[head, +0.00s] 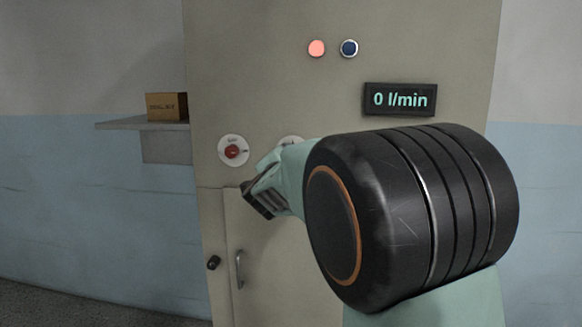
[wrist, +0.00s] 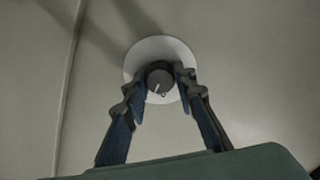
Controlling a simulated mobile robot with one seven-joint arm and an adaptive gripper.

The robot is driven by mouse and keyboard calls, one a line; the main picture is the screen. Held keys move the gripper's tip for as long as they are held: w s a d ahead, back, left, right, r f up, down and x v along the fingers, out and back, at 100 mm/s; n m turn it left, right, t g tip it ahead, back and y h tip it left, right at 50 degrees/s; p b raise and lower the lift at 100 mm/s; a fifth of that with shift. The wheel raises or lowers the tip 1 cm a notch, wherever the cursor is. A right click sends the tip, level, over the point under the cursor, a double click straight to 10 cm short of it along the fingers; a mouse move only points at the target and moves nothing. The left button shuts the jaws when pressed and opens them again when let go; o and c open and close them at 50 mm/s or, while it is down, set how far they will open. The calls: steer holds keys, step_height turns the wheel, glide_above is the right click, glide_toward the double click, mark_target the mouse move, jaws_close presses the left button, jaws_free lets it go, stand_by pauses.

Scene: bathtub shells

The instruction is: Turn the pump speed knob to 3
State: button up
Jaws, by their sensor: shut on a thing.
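In the wrist view a round dark grey knob (wrist: 160,80) sits on a white disc (wrist: 150,49) fixed to the panel. A pale pointer line on its face points down and slightly left in that view. One small mark shows on the disc below it; the other markings are hidden or unreadable. My gripper (wrist: 162,77) has one finger on each side of the knob and is shut on it. In the head view my gripper (head: 263,190) is at the panel, and my arm hides the knob. Part of a white disc (head: 290,140) shows above my wrist.
The display (head: 400,99) reads 0 l/min. A lit pinkish lamp (head: 316,48) and a blue button (head: 349,48) are above. A red knob (head: 232,152) is to the left. A cabinet door handle (head: 239,269) is below. A box (head: 167,106) stands on a shelf (head: 140,125).

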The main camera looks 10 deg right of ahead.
steer(key=shift+m+b, duration=2)
steer(key=shift+m, duration=1.1)
steer(key=o, duration=1.2)
steer(key=shift+c, duration=0.2)
steer(key=v, duration=0.7)
steer(key=shift+s, duration=0.2)
